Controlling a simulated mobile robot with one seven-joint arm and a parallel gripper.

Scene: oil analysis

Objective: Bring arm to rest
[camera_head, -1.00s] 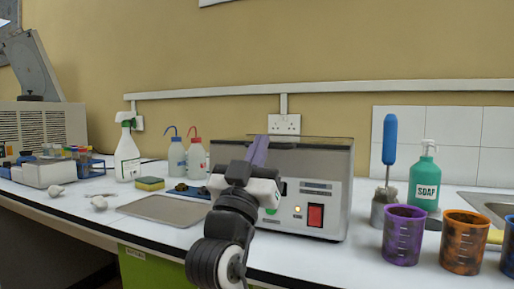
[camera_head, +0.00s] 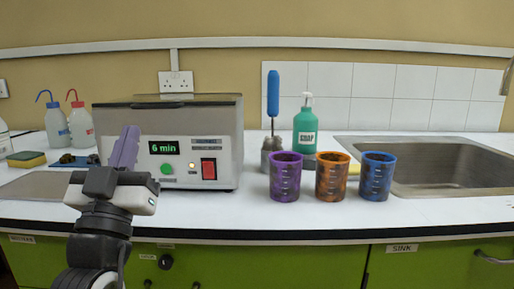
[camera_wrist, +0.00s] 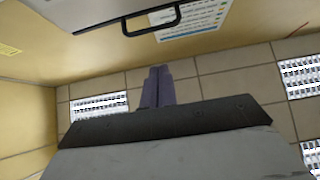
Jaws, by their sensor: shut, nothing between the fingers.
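My gripper (camera_head: 126,146) points upward in front of the metal machine with the "6 min" display (camera_head: 164,148), in the left part of the head view. Its purple fingers are closed together with nothing between them. The wrist view shows the fingers (camera_wrist: 158,86) side by side and touching, against a tiled ceiling. My arm rises from the lower left of the head view and hides part of the machine's left front. The gripper is apart from the objects on the counter as far as the view shows.
Purple (camera_head: 285,177), orange (camera_head: 333,177) and blue (camera_head: 377,177) beakers stand on the white counter (camera_head: 255,217). Behind them are a soap bottle (camera_head: 305,130) and a blue-handled brush (camera_head: 273,95). A sink (camera_head: 440,165) is at right. Two wash bottles (camera_head: 57,125) stand at left.

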